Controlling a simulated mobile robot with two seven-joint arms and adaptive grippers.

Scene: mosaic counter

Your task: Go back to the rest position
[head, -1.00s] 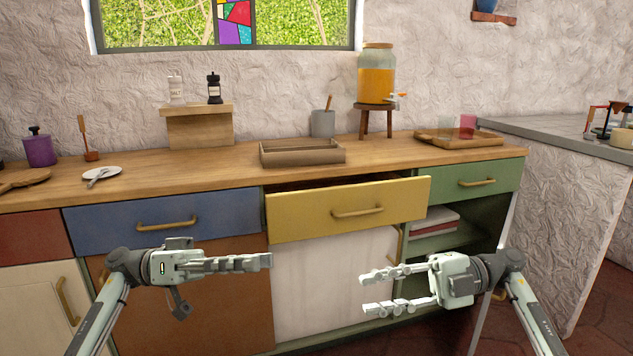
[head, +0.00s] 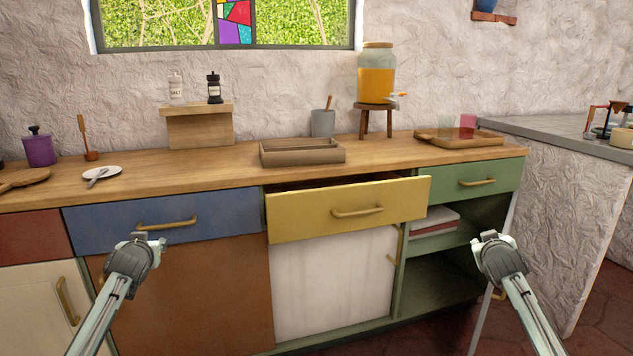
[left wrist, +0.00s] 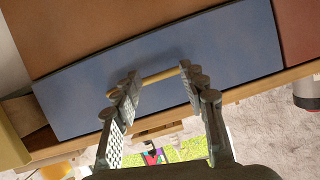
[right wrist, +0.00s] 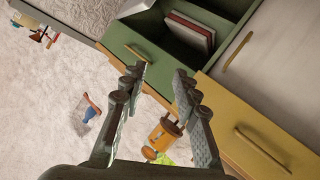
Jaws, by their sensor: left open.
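My left gripper (head: 140,239) points forward at the blue drawer (head: 180,218), low in front of the counter. In the left wrist view it is open (left wrist: 158,88) and empty, with the drawer's brass handle (left wrist: 159,76) showing beyond the fingertips; I cannot tell the exact gap. My right gripper (head: 492,238) points forward in front of the green cabinet. In the right wrist view it is open (right wrist: 160,72) with nothing between its fingers. In the head view the arm links hide most of both grippers' fingers.
The yellow drawer (head: 345,213) stands partly pulled out between the arms. The wooden counter (head: 220,172) holds a wooden tray (head: 302,157), a juice dispenser (head: 376,78) and a board with cups (head: 475,143). A grey-topped wall (head: 565,200) stands at the right.

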